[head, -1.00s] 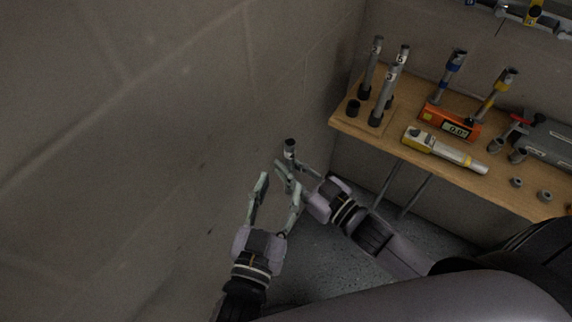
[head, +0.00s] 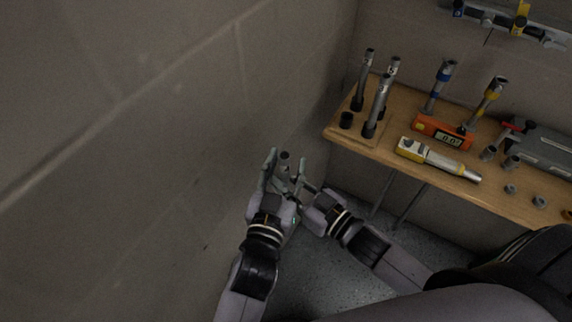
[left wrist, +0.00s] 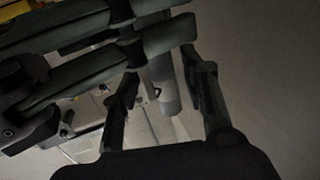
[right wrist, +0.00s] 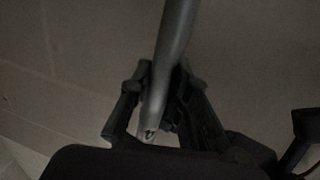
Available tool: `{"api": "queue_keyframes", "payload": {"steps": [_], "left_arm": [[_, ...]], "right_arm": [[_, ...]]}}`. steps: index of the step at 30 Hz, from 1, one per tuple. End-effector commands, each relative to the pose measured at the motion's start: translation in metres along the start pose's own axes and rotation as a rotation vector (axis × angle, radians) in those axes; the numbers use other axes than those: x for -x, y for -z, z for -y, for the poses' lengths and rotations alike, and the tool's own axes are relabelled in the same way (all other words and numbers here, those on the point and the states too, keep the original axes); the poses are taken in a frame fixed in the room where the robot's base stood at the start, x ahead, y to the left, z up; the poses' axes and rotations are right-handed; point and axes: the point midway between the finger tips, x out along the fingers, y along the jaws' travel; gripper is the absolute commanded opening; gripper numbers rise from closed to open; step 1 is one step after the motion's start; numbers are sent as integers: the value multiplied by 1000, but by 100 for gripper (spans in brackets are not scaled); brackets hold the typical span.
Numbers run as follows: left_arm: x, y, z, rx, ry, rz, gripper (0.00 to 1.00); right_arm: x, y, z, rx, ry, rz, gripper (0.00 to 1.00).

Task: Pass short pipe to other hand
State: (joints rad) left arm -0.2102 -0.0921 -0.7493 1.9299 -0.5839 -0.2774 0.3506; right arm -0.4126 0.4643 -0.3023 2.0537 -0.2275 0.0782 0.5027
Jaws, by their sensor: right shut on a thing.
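The short pipe (head: 285,160) is grey and stands roughly upright near the left wall; only its top shows in the head view. My right gripper (right wrist: 158,95) is shut on it, and the pipe runs up between its fingers in the right wrist view. My left gripper (head: 284,166) is open, with one finger on either side of the pipe. In the left wrist view the pipe (left wrist: 166,85) lies between the left fingers, with a small gap visible beside it. The pipe's lower part is hidden in the head view by the grippers.
A wooden shelf (head: 330,134) at the right holds several upright pipes (head: 376,108), an orange meter (head: 440,132), a yellow-and-grey tool (head: 436,157) and small fittings. The wall (head: 150,150) is close on the left. Grey floor (head: 330,265) lies below.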

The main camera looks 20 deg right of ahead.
Motion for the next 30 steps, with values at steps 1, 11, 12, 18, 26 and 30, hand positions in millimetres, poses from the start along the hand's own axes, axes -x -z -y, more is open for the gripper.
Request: {"api": "queue_keyframes", "payload": {"steps": [1,11,12,18,26,30], "left_arm": [[0,0,0,0,0,0,36],[0,0,0,0,-1,0,14],[0,0,-1,0,-1,0,11],[1,0,-2,2,-4,-1,0],[1,1,-3,5,-7,-3,0],[0,1,-2,3,-4,-2,0]], "right_arm": [[0,0,0,0,0,-1,0],[0,0,0,0,0,-1,0],[0,0,0,0,0,-1,0],[0,1,0,1,0,-1,0],[-1,1,0,1,1,-2,23],[0,1,0,0,1,-1,33]]}}
